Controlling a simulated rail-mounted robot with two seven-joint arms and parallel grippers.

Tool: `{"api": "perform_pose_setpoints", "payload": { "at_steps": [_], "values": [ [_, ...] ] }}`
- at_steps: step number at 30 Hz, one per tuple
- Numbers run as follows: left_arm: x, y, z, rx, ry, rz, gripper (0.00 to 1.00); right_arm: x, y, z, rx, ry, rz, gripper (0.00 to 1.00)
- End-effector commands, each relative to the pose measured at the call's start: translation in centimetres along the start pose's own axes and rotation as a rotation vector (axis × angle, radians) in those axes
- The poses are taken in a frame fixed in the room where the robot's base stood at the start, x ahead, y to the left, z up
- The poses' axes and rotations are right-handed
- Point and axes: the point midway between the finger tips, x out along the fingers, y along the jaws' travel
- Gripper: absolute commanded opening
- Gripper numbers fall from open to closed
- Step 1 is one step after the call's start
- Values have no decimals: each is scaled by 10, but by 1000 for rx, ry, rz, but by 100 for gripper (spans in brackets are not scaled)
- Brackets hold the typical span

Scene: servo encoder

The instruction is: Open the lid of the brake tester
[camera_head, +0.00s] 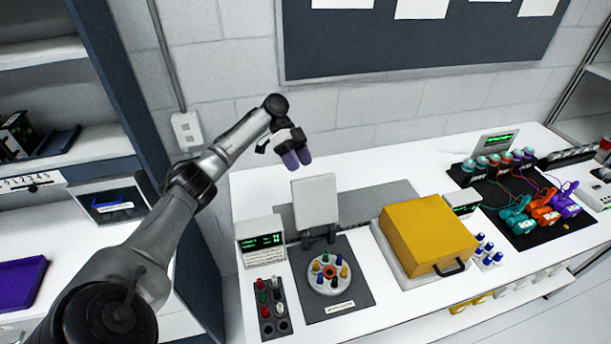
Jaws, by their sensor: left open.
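A boxy yellow lid (425,232) with a dark handle (453,268) on its front sits down on a white base (400,268) on the bench. It looks like the brake tester's lid, and it is closed; no readable label confirms this. What is under it is hidden. My left gripper (298,162) is open and empty, with purple fingertips pointing down. It is up and to the left of the yellow lid, clear of it, above an upright white panel (315,202). My right gripper is not in view.
Below the panel, a round plate (329,274) with several coloured pegs lies on a dark mat. A display box (261,241) and a peg rack (271,309) stand left of it. Small blue-topped parts (486,250) and coloured motors (543,212) are right of the yellow lid.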

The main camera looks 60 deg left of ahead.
Motion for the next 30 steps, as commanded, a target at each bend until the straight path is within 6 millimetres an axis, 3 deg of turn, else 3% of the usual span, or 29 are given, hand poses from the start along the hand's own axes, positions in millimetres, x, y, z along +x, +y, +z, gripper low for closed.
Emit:
{"api": "perform_pose_setpoints", "payload": {
  "at_steps": [7,30],
  "values": [
    [-12,0,0,1,1,1,60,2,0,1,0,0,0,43],
    [-13,0,0,0,0,1,60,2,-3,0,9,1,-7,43]
  ]
}}
